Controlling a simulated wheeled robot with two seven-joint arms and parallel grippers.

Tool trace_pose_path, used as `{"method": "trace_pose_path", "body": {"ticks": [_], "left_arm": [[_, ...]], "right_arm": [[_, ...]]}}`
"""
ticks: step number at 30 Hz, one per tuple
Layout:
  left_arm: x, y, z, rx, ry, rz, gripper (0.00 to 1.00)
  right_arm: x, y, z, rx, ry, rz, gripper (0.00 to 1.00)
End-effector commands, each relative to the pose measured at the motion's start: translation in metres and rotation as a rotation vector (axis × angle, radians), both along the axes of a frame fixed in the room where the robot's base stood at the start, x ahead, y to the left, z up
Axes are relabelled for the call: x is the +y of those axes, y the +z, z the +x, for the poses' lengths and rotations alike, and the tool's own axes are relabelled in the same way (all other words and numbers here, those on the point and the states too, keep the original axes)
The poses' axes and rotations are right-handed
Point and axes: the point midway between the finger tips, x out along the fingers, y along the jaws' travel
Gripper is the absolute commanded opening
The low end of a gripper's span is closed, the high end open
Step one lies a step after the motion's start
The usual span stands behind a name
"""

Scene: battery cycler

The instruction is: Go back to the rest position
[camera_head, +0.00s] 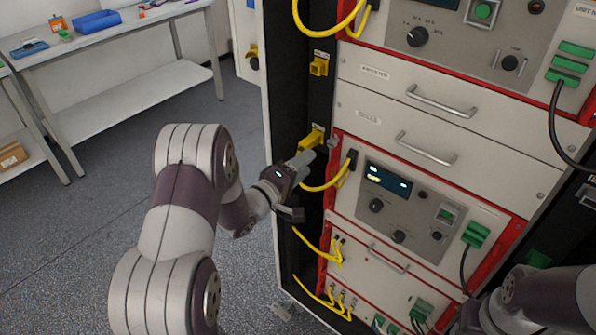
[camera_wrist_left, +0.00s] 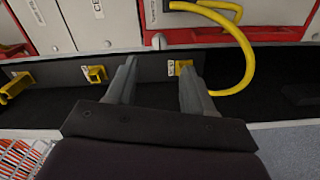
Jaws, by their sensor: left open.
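My left gripper (camera_head: 308,160) is in front of the dark side strip of the rack, beside a yellow connector (camera_head: 312,139). In the left wrist view its two grey fingers (camera_wrist_left: 157,80) are spread apart with nothing held between them. The right-hand finger there overlaps a yellow connector (camera_wrist_left: 184,67), and I cannot tell whether they touch. Part of my right arm shows at the bottom right of the head view, and its fingers are not visible.
The equipment rack (camera_head: 395,90) with drawers and red-framed units stands close to my left gripper. A yellow cable (camera_head: 328,186) loops just beneath the fingers. A workbench (camera_head: 110,35) stands at the back left. Open grey floor (camera_head: 90,235) lies left of the rack.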

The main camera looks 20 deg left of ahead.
Motion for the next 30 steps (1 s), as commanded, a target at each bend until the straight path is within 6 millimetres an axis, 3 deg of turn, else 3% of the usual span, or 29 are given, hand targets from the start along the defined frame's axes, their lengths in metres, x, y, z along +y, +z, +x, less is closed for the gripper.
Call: {"method": "trace_pose_path", "body": {"ticks": [6, 20, 23, 26, 27, 29, 30], "left_arm": [[0.008, 0.000, -0.022, 0.000, 0.001, 0.000, 0.52], [0.008, 0.000, -0.022, -0.004, 0.000, 0.013, 0.52], [0.015, -0.025, -0.022, 0.055, 0.027, 0.199, 0.52], [0.044, -0.084, -0.045, 0.323, 0.075, 0.557, 0.52], [0.054, -0.099, -0.063, 0.457, 0.054, 0.716, 0.52], [0.060, -0.111, -0.100, 0.661, -0.038, 0.924, 0.52], [0.057, -0.111, -0.130, 0.785, -0.136, 1.029, 0.52]], "right_arm": [[0.000, -0.002, 0.000, 0.000, 0.000, 0.000, 0.43], [0.000, -0.002, 0.000, 0.000, 0.000, 0.000, 0.43], [0.000, -0.002, 0.000, 0.000, 0.000, 0.000, 0.43], [0.000, -0.002, 0.000, 0.000, 0.000, 0.000, 0.43], [0.000, 0.000, 0.000, 0.000, 0.000, 0.000, 0.43], [0.000, 0.003, 0.000, 0.000, 0.000, 0.000, 0.43], [0.000, 0.005, 0.000, 0.000, 0.000, 0.000, 0.43]]}}
